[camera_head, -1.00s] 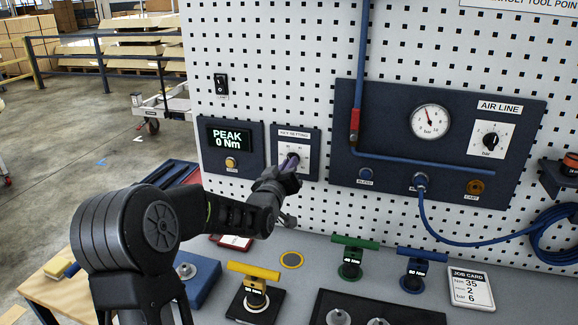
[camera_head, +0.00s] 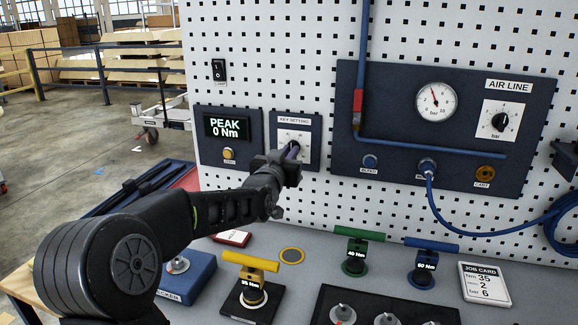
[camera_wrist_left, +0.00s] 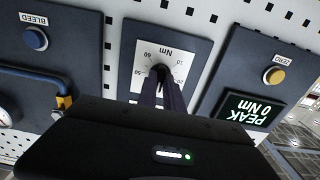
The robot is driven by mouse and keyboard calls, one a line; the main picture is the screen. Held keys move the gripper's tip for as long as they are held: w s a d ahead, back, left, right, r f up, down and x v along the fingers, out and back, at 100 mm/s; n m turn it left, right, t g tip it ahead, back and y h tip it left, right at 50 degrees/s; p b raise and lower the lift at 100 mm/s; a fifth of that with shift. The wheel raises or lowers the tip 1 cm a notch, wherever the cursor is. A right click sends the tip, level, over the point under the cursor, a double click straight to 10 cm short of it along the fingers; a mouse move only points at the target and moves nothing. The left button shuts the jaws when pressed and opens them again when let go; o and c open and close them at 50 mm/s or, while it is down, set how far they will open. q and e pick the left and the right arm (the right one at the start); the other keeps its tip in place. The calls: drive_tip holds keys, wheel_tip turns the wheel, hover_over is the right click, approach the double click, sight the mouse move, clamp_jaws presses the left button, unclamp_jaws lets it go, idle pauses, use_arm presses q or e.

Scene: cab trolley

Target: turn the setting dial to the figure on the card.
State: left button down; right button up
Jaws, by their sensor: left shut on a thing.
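The key setting dial panel (camera_head: 312,124) is on the pegboard, with a white scale plate marked in Nm. In the left wrist view the scale plate (camera_wrist_left: 150,58) appears upside down, with figures around a dark knob (camera_wrist_left: 160,72). My left gripper (camera_head: 292,152) is at the dial, shut on its knob. The fingers (camera_wrist_left: 160,92) cover most of the knob, so its pointer cannot be read. The job card (camera_head: 484,284) lies on the bench at the right and reads Nm 35, 2, bar 6. My right gripper is not in view.
The peak display (camera_head: 226,127) reads 0 Nm, left of the dial. The air line panel (camera_head: 520,135) with gauge and bar knob is to the right. Yellow, green and blue-handled tools (camera_head: 250,264) stand on the bench below. A blue hose (camera_head: 440,215) hangs at the right.

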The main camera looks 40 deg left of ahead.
use_arm(q)
drive_tip(key=c, duration=1.5)
unclamp_jaws()
drive_tip(key=shift+s, duration=0.1)
drive_tip(key=shift+b+v, duration=1)
drive_tip(key=shift+v, duration=2.85)
